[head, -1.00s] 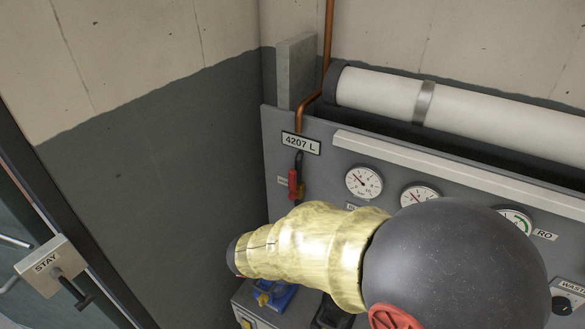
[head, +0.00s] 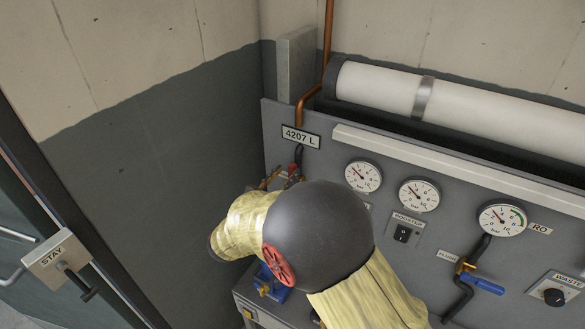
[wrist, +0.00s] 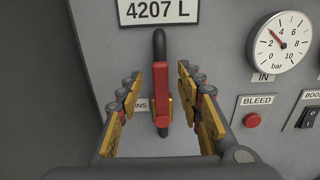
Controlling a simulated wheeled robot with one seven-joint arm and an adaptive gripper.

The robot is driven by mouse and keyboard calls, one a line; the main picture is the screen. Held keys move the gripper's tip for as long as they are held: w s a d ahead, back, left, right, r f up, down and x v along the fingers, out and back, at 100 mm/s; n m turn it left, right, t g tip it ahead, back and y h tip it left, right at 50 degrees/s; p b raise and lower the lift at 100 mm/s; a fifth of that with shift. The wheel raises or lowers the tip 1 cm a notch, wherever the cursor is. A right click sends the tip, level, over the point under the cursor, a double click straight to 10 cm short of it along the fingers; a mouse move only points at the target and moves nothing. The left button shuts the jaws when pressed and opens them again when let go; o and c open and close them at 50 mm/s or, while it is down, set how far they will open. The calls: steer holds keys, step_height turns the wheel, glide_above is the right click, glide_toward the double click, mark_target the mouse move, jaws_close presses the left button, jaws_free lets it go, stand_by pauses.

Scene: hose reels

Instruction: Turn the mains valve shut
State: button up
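The mains valve's red lever handle (wrist: 161,88) hangs vertically on the grey panel in the wrist view, below the bent dark pipe and the 4207 L plate. Its label beside it is partly covered, with only "INS" readable. In the head view a small part of the red handle (head: 292,169) shows beyond my arm. My gripper (wrist: 160,75) is open, with one yellow finger on each side of the handle and visible gaps between. In the head view its yellow fingers (head: 270,179) are mostly hidden by my sleeved arm.
Gauges (head: 363,176), a BOOSTER switch (head: 402,234) and a blue-handled FLUSH valve (head: 482,284) sit right of my arm. A red BLEED button (wrist: 252,120) is right of the handle. A white cylinder (head: 470,103) runs above. A STAY plate (head: 57,258) is at left.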

mark_target(291, 170)
steer(key=shift+x, duration=2.25)
jaws_close()
